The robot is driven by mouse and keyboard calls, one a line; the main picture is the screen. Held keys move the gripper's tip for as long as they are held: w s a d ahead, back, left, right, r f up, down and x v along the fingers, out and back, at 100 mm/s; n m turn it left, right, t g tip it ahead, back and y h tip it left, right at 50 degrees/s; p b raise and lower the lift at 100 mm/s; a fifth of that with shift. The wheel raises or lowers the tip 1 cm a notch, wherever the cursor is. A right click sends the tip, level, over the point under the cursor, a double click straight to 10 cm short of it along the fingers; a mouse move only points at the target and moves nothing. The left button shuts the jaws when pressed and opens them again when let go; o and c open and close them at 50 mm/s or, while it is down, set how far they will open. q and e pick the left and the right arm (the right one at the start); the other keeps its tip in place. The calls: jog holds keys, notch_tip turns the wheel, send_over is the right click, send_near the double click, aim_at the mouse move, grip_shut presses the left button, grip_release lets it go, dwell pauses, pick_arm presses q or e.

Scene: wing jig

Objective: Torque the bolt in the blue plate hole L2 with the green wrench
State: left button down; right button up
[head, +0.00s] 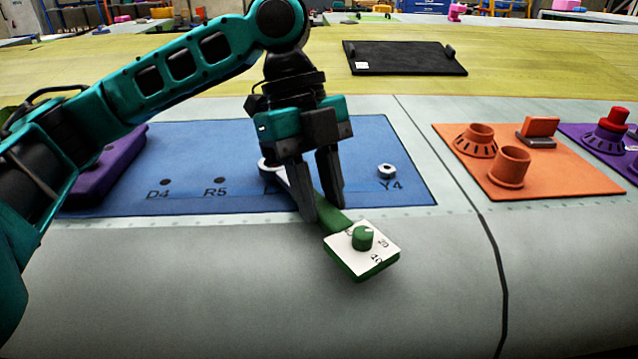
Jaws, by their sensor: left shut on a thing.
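The blue plate (400,150) lies on the grey wing surface and has holes marked D4, R5 and Y4; another label beside my left gripper is mostly covered. The green wrench (332,214) has a grey ring head (268,166) over the plate near that covered label, and a square white-topped dial block with a green knob at its near end. My left gripper (325,210) points down and is shut on the wrench's handle. A bolt in the ring is not visible. A silver nut-like bolt head (387,171) sits at Y4. My right gripper is not in view.
An orange plate (560,180) with round fixtures stands at the right, with a purple plate (590,135) beyond it. A purple block (110,170) lies at the left under my arm. A black tray (405,58) lies at the back. The near wing surface is clear.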

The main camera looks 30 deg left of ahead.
pick_arm(q)
jog(key=shift+f, duration=0.25)
jog(key=shift+s+a+r+m+p, duration=0.1)
jog(key=shift+s+a+m+p, duration=0.25)
jog(key=shift+s+m+p, duration=0.25)
jog(key=shift+s+a+m+g+p, duration=0.25)
jog(key=shift+m+g+p, duration=0.05)
jog(key=shift+m+p, duration=0.15)
jog(key=shift+s+a, duration=0.1)
jog(key=shift+s, duration=0.05)
